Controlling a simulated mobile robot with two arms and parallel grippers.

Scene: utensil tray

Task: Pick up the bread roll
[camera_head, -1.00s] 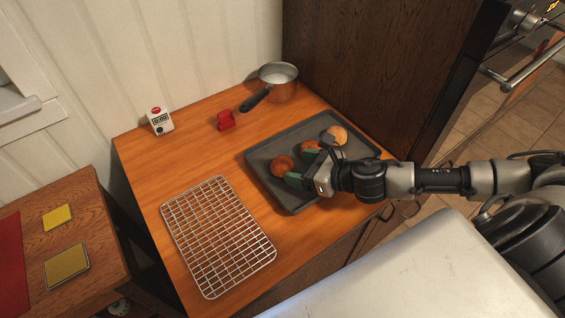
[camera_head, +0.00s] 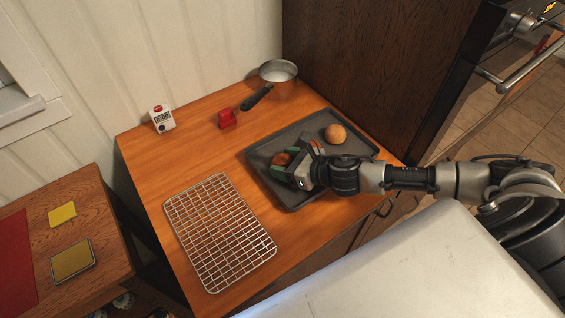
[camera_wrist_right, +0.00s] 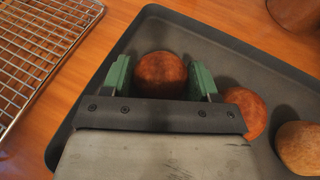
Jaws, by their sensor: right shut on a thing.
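Three round bread rolls are on a dark baking tray (camera_head: 291,205). My right gripper (camera_head: 285,161) is shut on the nearest reddish-brown bread roll (camera_head: 281,158), at the tray's left part. In the right wrist view this roll (camera_wrist_right: 160,73) sits between the green finger pads (camera_wrist_right: 119,76). Whether it is lifted off the tray, I cannot tell. A second brown roll (camera_wrist_right: 246,110) lies right beside the gripper, partly hidden by it. A paler roll (camera_head: 335,133) lies farther right on the tray. My left gripper is out of view.
A wire cooling rack (camera_head: 219,231) lies left of the tray on the wooden counter. A saucepan (camera_head: 278,83), a red object (camera_head: 227,119) and a white timer (camera_head: 162,119) stand behind. A dark wooden cabinet (camera_head: 375,70) rises behind the tray.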

